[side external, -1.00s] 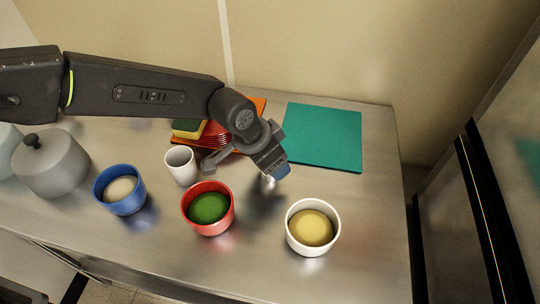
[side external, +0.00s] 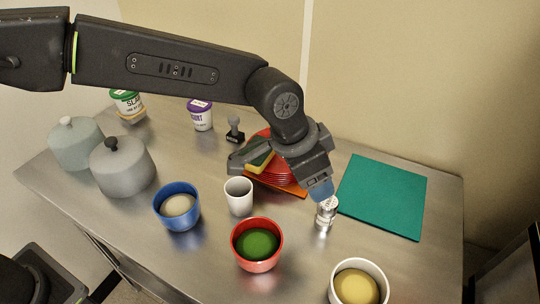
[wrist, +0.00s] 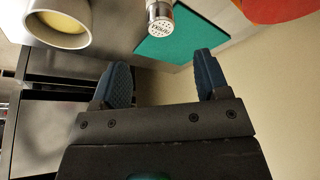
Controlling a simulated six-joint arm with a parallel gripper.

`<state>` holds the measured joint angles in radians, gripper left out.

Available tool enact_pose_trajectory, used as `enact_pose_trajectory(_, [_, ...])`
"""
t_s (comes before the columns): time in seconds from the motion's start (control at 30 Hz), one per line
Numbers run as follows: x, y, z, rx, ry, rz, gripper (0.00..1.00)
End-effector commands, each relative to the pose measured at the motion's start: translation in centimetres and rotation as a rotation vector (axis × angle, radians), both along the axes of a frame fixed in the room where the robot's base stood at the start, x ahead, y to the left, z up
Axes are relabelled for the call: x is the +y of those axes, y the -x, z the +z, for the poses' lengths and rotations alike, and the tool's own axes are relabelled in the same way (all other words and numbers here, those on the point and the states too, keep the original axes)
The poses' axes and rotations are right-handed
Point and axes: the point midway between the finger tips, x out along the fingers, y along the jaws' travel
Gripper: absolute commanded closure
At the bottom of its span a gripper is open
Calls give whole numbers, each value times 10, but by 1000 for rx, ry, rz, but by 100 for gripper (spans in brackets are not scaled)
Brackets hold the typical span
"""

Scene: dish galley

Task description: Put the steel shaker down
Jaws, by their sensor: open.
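The steel shaker (side external: 326,215) stands upright on the steel counter, between the red bowl and the teal mat. Its holed lid faces up, and it also shows at the top of the wrist view (wrist: 160,20). My gripper (side external: 318,192) is just above and behind the shaker in the side view. In the wrist view my gripper (wrist: 162,76) has its two blue fingertips wide apart with nothing between them. The shaker is beyond the fingertips and clear of them there. The far finger is mostly hidden in the side view.
A red bowl (side external: 257,260), a white bowl (side external: 338,294), a white cup (side external: 239,206) and a blue bowl (side external: 166,219) stand around the front. The teal mat (side external: 385,197) lies right of the shaker. Red plates (side external: 284,178) sit behind my gripper. Bare counter (side external: 313,256) lies in front.

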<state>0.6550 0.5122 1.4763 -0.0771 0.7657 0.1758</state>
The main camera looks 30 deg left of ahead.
Motion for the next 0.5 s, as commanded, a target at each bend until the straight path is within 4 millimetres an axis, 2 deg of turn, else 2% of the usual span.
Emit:
enact_pose_trajectory(0.17, [0, 0, 0, 0, 0, 1, 31])
enact_pose_trajectory(0.27, [10, -1, 7, -3, 3, 17, 31])
enact_pose_trajectory(0.37, [40, 0, 28, -12, 9, 69, 31])
enact_pose_trajectory(0.47, [90, 8, 55, -23, 16, 157, 31])
enact_pose_trajectory(0.5, [113, 14, 66, -26, 18, 197, 31])
